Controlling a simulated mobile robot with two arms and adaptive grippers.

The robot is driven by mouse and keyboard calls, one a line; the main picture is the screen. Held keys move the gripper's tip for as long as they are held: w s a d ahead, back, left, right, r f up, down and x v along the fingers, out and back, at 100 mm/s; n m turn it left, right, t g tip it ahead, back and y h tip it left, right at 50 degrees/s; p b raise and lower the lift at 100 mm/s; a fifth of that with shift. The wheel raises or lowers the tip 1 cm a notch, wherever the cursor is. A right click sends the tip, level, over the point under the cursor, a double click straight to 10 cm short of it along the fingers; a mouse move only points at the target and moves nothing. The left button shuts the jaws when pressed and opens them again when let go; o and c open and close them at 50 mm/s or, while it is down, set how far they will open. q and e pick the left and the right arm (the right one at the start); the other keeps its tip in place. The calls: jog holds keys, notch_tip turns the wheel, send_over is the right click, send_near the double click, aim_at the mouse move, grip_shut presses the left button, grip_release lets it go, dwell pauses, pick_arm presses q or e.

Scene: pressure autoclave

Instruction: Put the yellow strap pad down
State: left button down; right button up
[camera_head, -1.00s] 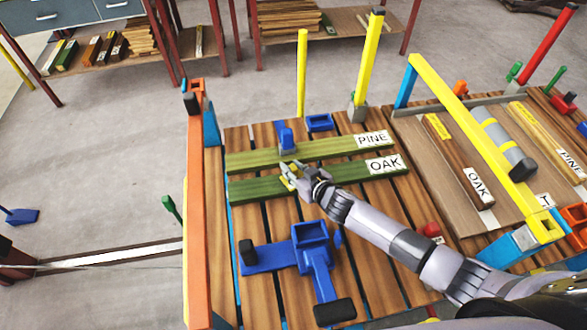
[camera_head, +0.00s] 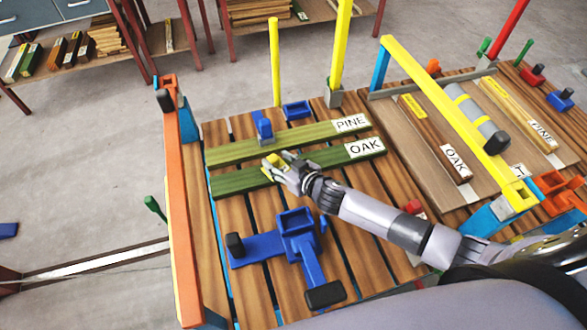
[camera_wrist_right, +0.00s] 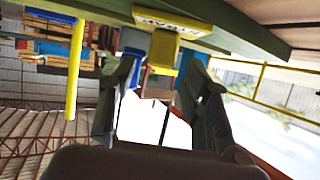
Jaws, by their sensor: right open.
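The small yellow strap pad (camera_head: 286,157) is at the left half of the green OAK board (camera_head: 325,159), on its upper edge beside the green PINE board (camera_head: 300,137). In the right wrist view the yellow pad (camera_wrist_right: 163,48) carries printed lettering and appears against a green board. My right gripper (camera_head: 271,168) is at the pad. In the wrist view its two dark fingers (camera_wrist_right: 163,75) are spread, one on each side of the pad, with gaps visible. I cannot tell whether the pad's full underside rests on the wood. My left gripper is out of view.
A blue clamp (camera_head: 262,127) stands by the PINE board. A blue fixture (camera_head: 297,229) with black ends lies on the slatted table (camera_head: 262,205) nearer me. An orange rail (camera_head: 178,215) edges the left side. A yellow bar (camera_head: 455,105) spans the boards at right.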

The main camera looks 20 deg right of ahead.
jog(key=v, duration=0.9)
jog(key=shift+p, duration=0.3)
